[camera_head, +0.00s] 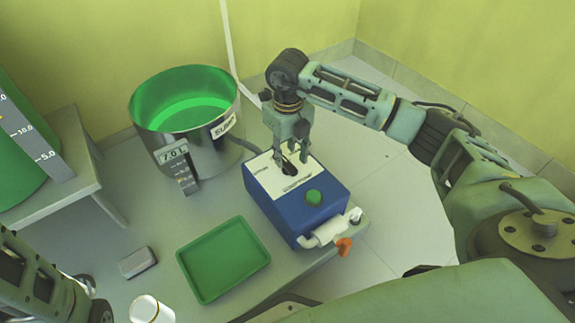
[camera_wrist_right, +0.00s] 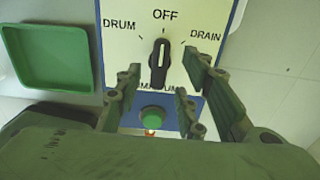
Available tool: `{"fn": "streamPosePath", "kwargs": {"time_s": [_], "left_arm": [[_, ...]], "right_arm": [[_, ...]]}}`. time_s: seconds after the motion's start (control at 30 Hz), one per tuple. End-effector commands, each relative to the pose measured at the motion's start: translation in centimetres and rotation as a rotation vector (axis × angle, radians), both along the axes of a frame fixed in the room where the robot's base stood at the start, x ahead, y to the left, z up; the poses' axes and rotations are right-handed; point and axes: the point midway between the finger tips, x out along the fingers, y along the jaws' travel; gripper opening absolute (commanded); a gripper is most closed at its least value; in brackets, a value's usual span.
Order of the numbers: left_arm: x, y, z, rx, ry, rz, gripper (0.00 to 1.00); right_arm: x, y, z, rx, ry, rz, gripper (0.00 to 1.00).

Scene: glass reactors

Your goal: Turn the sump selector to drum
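The sump selector is a black knob (camera_wrist_right: 159,62) with a white line on a white panel (camera_wrist_right: 185,80). The line points up at OFF, with DRUM to its left and DRAIN to its right. The panel is on top of a blue box (camera_head: 312,215) in the head view. My right gripper (camera_wrist_right: 163,68) is open, with one finger on each side of the knob. I see gaps between fingers and knob. In the head view the gripper (camera_head: 291,152) points down over the panel and partly hides the knob. Only part of my left arm shows at the lower left; its gripper is out of view.
A steel sump vessel (camera_head: 205,150) stands behind left. A green tray (camera_head: 222,258) and a grey block (camera_head: 137,262) lie on the bench.

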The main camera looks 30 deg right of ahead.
Motion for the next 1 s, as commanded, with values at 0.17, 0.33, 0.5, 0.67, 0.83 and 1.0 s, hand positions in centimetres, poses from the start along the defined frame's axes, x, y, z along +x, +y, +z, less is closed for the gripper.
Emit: {"fn": "streamPosePath", "kwargs": {"time_s": [0.17, 0.33, 0.5, 0.67, 0.83, 1.0], "left_arm": [[-0.1, 0.0, -1.7, 0.000, -0.004, 0.000, 0.36], [-0.1, 0.0, -1.9, 0.000, -0.003, 0.001, 0.36], [-0.1, 0.0, -1.8, 0.000, -0.003, 0.001, 0.36], [-0.1, 0.0, -1.8, 0.000, -0.004, 0.000, 0.36], [-0.1, 0.0, -1.8, 0.001, -0.004, 0.000, 0.36], [-0.1, 0.0, -1.8, 0.001, -0.004, 0.000, 0.36]], "right_arm": [[0.0, 0.0, -2.6, 0.001, -0.001, 0.000, 0.36], [0.0, 0.0, -2.9, 0.001, -0.001, 0.000, 0.36], [0.0, 0.0, -2.9, 0.001, -0.001, 0.000, 0.36], [0.0, 0.0, -2.9, 0.002, -0.001, 0.000, 0.25], [0.0, 0.0, -2.9, 0.002, -0.001, 0.000, 0.10], [0.0, 0.0, -2.9, 0.002, -0.001, 0.000, 0.00]]}}
